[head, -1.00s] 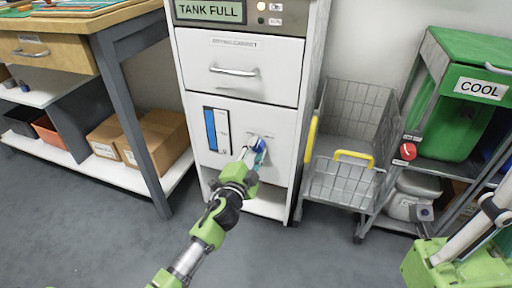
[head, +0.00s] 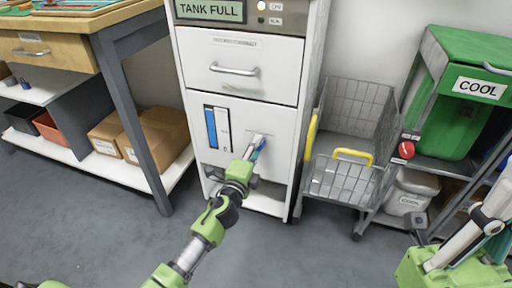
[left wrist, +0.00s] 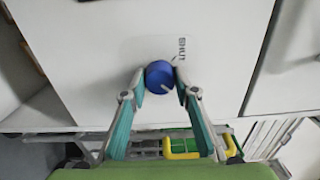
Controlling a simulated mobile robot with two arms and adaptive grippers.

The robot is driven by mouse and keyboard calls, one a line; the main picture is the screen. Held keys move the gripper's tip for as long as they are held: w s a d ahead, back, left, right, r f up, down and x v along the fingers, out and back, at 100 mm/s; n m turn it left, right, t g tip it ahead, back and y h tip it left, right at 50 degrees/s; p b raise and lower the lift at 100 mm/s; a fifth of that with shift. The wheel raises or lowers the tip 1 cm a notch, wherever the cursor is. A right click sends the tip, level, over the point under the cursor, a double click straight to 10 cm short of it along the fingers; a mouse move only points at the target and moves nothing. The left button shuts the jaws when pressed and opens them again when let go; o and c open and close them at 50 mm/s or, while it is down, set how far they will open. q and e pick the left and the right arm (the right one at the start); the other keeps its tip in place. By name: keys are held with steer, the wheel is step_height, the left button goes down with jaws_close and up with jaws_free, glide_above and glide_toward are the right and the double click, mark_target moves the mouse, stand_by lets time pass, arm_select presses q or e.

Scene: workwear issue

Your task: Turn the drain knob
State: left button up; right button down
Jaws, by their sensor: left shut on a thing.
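The drain knob is a round blue knob (left wrist: 159,77) with a pale pointer line, on the white front of the drying cabinet (head: 268,113). In the left wrist view the word SHUT is printed beside it. My left gripper (head: 258,142) reaches the cabinet's lower front. In the left wrist view its two fingertips (left wrist: 159,80) are closed on opposite sides of the knob. In the head view the gripper mostly hides the knob. My right gripper is not seen; only part of my right arm shows at the lower right.
The cabinet's display (head: 210,10) reads TANK FULL, beside a lit lamp. A blue level gauge (head: 211,128) is left of the knob. A wire cart (head: 345,180) stands right of the cabinet. A wooden workbench (head: 45,55) is at left, a green COOL bin (head: 455,110) at right.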

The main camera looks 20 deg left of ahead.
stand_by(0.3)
arm_select(q)
steer(key=o, duration=1.1)
steer(key=shift+s, duration=0.15)
steer(key=s, duration=1.1)
steer(key=shift+s+a, duration=0.15)
steer(key=shift+s, duration=0.25)
